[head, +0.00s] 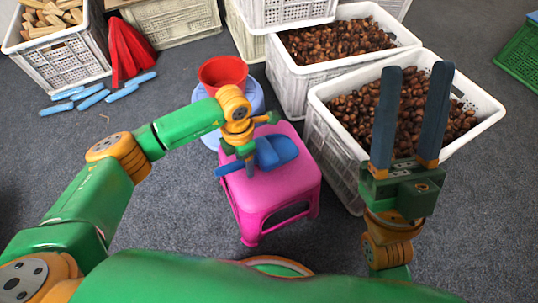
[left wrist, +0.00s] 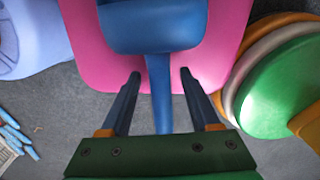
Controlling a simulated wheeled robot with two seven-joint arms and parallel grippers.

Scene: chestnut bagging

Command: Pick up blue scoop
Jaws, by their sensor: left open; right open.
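The blue scoop (head: 277,152) lies on the pink stool (head: 268,198), its handle pointing left toward the stool's edge in the head view. My left gripper (head: 250,168) is over the stool at the scoop's handle. In the left wrist view, the scoop's handle (left wrist: 159,90) runs between the two open fingers of my left gripper (left wrist: 160,75), with a gap on each side. The scoop's bowl (left wrist: 152,28) is beyond the fingertips. My right gripper (head: 418,75) is open and empty, its fingers pointing up in front of the near chestnut crate.
Two white crates of chestnuts (head: 468,88) (head: 290,76) stand right of and behind the stool. A red container (head: 222,72) sits on a light-blue stool (head: 256,97) close behind. Blue-handled items (head: 90,97) lie on the floor at left. Floor left of the stool is clear.

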